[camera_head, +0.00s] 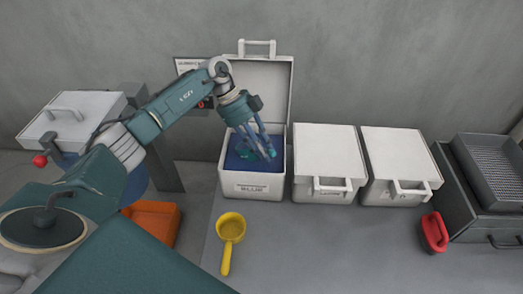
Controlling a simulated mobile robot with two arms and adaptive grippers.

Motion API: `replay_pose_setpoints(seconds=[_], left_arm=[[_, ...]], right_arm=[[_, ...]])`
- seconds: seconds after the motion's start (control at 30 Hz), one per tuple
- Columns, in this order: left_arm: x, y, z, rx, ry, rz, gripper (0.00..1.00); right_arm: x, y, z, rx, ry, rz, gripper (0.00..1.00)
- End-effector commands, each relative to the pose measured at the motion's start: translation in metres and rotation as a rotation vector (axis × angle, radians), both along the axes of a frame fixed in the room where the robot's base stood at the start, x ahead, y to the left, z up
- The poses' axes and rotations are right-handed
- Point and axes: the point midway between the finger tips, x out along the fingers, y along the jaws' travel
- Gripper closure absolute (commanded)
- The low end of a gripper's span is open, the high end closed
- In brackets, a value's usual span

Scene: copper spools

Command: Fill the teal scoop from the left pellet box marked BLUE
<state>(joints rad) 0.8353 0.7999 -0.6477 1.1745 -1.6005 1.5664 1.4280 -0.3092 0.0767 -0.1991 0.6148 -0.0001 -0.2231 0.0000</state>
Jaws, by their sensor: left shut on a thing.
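The pellet box marked BLUE (256,190) is a white box with its lid (263,85) raised against the wall. Blue pellets (236,160) show inside it. My left gripper (256,150) reaches down into the open box, pointing downward. It is shut on the teal scoop (267,154), which is low in the box among or just above the pellets. Fingers and box front partly cover the scoop, so I cannot tell how much it holds. My right gripper is not in view.
Two closed white boxes (328,150) (398,160) stand to the right. A yellow scoop (231,228) lies on the grey counter in front. A red-handled thing (434,232) and a grey case with a perforated tray (490,160) are at right. An orange bin (155,219) is at left.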

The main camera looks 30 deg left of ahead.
Motion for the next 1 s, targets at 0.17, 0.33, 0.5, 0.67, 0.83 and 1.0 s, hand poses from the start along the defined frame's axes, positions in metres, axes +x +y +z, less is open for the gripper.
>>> replay_pose_setpoints(seconds=[0.17, 0.33, 0.5, 0.67, 0.83, 1.0], left_arm=[[0.000, -0.002, 0.023, 0.009, -0.007, -0.001, 1.00], [-0.004, -0.012, 0.039, 0.074, -0.029, -0.003, 1.00], [-0.007, -0.021, 0.052, 0.135, -0.051, -0.004, 1.00], [-0.009, -0.026, 0.062, 0.193, -0.068, -0.002, 1.00], [-0.012, -0.034, 0.072, 0.256, -0.091, -0.003, 1.00], [-0.014, -0.041, 0.081, 0.316, -0.114, -0.003, 1.00]], right_arm=[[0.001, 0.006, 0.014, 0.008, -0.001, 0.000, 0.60], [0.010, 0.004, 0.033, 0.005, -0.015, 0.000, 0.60], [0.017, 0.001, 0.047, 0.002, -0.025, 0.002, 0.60], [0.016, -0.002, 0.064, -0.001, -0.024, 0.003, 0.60], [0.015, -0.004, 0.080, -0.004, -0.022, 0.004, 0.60], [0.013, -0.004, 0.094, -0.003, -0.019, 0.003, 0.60]])
